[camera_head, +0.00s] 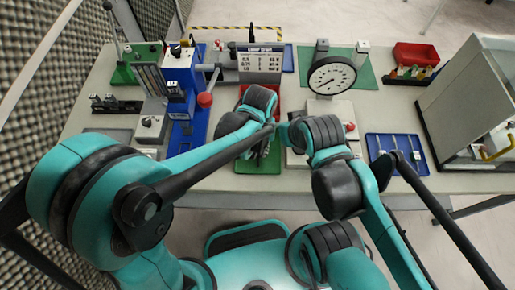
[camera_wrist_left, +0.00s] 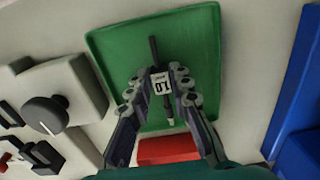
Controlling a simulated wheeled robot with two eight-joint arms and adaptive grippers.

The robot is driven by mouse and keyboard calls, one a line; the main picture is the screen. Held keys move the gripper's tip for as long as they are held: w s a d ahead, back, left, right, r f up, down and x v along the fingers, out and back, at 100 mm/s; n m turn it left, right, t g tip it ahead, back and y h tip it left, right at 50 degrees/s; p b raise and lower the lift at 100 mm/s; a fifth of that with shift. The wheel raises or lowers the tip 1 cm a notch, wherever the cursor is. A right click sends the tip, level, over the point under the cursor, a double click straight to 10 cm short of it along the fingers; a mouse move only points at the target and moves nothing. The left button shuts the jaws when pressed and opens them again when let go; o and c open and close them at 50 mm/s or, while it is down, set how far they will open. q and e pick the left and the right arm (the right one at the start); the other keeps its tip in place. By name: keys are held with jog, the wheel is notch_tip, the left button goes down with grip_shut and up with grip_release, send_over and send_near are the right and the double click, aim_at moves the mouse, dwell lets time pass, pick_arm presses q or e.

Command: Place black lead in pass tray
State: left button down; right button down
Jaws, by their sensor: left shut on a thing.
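My left gripper (camera_wrist_left: 161,84) is shut on a thin black lead (camera_wrist_left: 154,48) that carries a white label reading 1.0. The lead sticks out past the fingertips at both ends. It is held over the green tray (camera_wrist_left: 205,40); whether it touches the tray floor I cannot tell. In the head view the green tray (camera_head: 257,167) lies at the table's front edge, partly hidden under my left wrist and gripper. No other item shows in the visible part of it. My right gripper cannot be made out; only the right arm's links show, beside the tray.
A red tray (camera_head: 272,98) lies just behind the green one. A dial gauge (camera_head: 332,77) on a grey stand is to the right. A blue tray (camera_head: 396,148) with several slim items lies farther right. A blue-based fixture (camera_head: 186,135) stands left.

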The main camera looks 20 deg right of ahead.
aim_at(259, 152)
pick_arm(q)
jog(key=shift+f, duration=0.2)
jog(key=c, duration=1.4)
grip_release()
jog(key=shift+w, duration=0.15)
jog(key=shift+r, duration=0.15)
notch_tip(259, 152, up, 12)
jog(key=p, duration=0.4)
